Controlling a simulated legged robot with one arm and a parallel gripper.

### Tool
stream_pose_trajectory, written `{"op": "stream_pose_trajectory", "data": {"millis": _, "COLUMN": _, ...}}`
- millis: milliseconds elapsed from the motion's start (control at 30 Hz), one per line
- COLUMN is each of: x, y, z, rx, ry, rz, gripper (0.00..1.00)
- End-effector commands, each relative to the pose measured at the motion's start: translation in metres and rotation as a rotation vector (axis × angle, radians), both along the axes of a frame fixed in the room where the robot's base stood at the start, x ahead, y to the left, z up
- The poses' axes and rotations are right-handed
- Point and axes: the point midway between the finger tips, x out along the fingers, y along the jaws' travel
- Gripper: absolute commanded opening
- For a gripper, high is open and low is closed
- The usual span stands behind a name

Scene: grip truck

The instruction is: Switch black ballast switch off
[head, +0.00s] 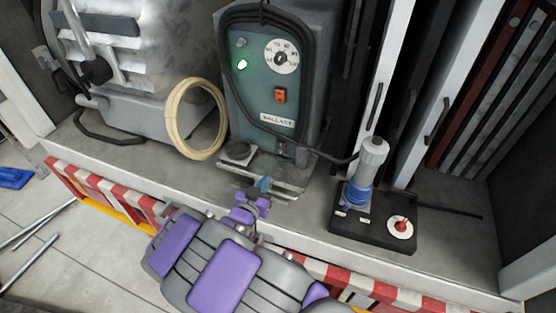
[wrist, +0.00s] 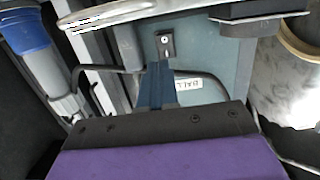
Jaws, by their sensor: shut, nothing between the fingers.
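The ballast unit is a grey-teal box (head: 306,82) standing on the truck's ledge, with a white BALLAST label on its front. A small black switch (head: 284,149) sits low on that front, below the label. The wrist view shows the black switch (wrist: 166,44) upside down, with a small pale lever; its on or off position cannot be told. A green lamp (head: 242,65) is lit on the box. My gripper (head: 264,185) is shut and empty, in front of and below the switch, apart from it. Its blue fingers (wrist: 158,72) point toward the box in the wrist view.
An orange switch (head: 280,95) and a dial (head: 281,57) are higher on the box. A black cable loops around its front. A cream hose coil (head: 172,119) stands left. A black tray (head: 345,231) with a blue-grey cylinder (head: 365,176) stands right. A metal bracket (head: 288,180) juts out below the box.

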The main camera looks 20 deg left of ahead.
Motion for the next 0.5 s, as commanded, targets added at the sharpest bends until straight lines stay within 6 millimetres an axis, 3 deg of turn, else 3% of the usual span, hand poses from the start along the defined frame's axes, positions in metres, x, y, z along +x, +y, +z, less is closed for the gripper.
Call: {"op": "stream_pose_trajectory", "data": {"millis": 500, "x": 0.075, "y": -0.007, "z": -0.012, "rx": 0.003, "ry": 0.001, "rz": -0.002, "gripper": 0.0}}
